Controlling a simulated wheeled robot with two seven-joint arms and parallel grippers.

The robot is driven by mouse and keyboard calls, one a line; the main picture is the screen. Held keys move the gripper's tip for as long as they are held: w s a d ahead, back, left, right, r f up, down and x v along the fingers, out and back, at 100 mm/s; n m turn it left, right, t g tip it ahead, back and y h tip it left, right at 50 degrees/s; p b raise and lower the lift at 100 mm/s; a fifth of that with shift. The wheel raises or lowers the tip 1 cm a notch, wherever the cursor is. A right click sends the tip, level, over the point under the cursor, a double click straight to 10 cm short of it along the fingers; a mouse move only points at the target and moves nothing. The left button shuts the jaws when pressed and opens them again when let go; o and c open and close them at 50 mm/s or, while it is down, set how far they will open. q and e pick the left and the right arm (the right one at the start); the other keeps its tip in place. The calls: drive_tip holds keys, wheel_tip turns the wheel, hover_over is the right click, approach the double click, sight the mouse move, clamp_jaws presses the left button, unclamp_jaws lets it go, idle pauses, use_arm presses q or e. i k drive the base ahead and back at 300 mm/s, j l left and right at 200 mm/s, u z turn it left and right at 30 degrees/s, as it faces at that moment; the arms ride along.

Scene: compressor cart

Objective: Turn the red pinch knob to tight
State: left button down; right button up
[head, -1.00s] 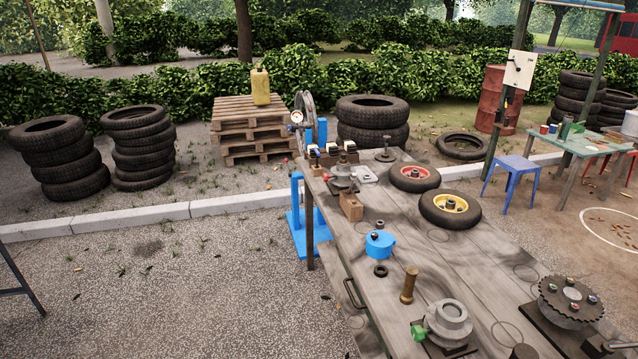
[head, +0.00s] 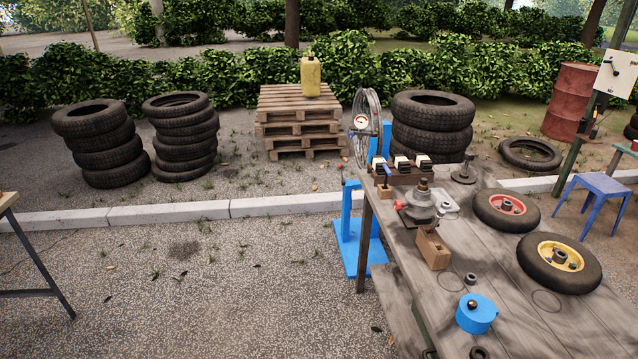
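A small red knob (head: 399,205) sticks out from the left side of a grey round metal fixture (head: 420,207) on the workbench (head: 520,315). The fixture stands near the bench's far left edge, and the knob is too small for its setting to be read. A second small red piece (head: 341,167) shows on top of the blue stand (head: 348,205) beside the bench; I cannot tell what it is. Neither of my grippers is in view.
A wooden block (head: 432,250), a blue round pot (head: 476,314) and two wheels, one red-hubbed (head: 506,205) and one yellow-hubbed (head: 560,256), are on the bench. Open gravel (head: 200,300) lies left of it. A blue stool (head: 596,195) stands at right.

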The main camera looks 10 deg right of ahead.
sight(397, 205)
drive_tip(key=i+j+z, duration=0.1)
drive_tip(key=i, duration=0.4)
drive_tip(key=i+j, duration=0.1)
drive_tip(key=i, duration=0.45)
drive_tip(key=i+j+z, duration=0.15)
drive_tip(key=i, duration=0.35)
